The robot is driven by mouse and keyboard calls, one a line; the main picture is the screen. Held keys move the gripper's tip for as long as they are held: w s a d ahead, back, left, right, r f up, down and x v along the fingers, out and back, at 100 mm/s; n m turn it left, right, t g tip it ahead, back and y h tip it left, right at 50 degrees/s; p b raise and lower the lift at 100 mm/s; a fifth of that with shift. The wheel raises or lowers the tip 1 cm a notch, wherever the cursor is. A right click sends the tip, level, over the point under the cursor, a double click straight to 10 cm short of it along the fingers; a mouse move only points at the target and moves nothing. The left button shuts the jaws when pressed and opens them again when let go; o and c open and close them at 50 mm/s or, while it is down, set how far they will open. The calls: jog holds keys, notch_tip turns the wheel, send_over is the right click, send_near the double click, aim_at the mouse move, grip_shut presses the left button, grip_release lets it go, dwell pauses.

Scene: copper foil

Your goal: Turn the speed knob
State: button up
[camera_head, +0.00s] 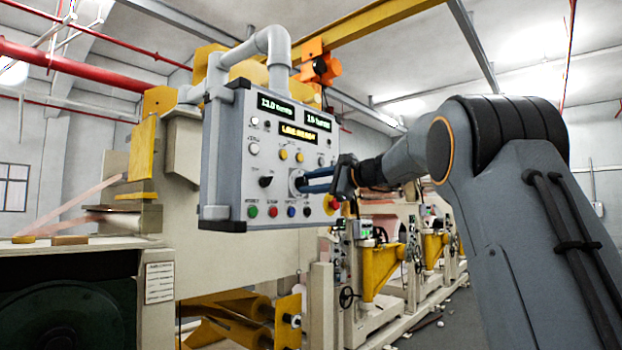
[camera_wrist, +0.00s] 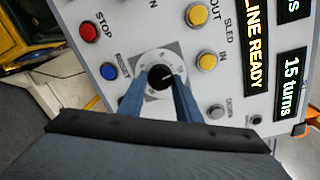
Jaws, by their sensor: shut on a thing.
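The speed knob (camera_wrist: 160,77) is a round black knob with a pale pointer line, set on a light dial plate on the grey control panel (camera_head: 226,150). My gripper (camera_head: 300,184) reaches the panel from the right in the head view. In the wrist view its two blue fingers (camera_wrist: 160,88) stand on either side of the knob and are shut on it. The panel displays read "LINE READY" (camera_wrist: 257,60) and "15 turns" (camera_wrist: 289,83).
A red stop button (camera_wrist: 88,31), a blue reset button (camera_wrist: 109,71) and yellow buttons (camera_wrist: 197,14) sit close around the dial. A red emergency button (camera_head: 333,203) is just below my gripper in the head view. A grey pipe (camera_head: 275,45) carries the panel.

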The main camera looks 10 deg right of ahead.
jog(key=shift+f+m+p, duration=0.1)
jog(key=shift+m+p, duration=0.2)
jog(key=shift+m, duration=0.3)
jog(key=o, duration=1)
jog(key=shift+o, duration=0.2)
jog(key=b+v, duration=0.2)
jog(key=v, duration=0.5)
jog(key=shift+s+d, duration=0.25)
jog(key=shift+s, duration=0.1)
